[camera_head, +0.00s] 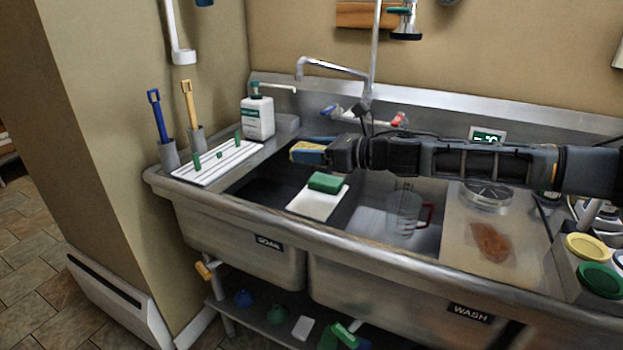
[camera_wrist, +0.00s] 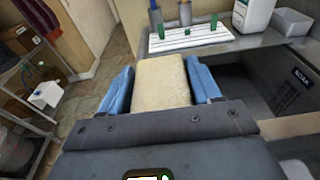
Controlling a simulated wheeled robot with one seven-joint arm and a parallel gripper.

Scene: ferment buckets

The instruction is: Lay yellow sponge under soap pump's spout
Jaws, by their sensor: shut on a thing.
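My gripper (camera_head: 312,151) is shut on the yellow sponge (camera_head: 300,149) and holds it in the air above the left basin. In the wrist view the sponge (camera_wrist: 162,80) sits between the two blue fingers of my gripper (camera_wrist: 160,84). The soap pump (camera_head: 258,117) is a white bottle standing on the back left ledge of the sink; its pale spout (camera_head: 283,87) points right. The bottle's lower part also shows in the wrist view (camera_wrist: 252,15), beyond the sponge to the right. The sponge is apart from the bottle.
A white rack (camera_head: 218,162) with green pegs lies on the left drainboard. A green sponge (camera_head: 326,182) rests on a white board (camera_head: 315,204) by the left basin. Brushes stand in holders (camera_head: 169,154) at the far left. A clear jug (camera_head: 405,213) is in the right basin.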

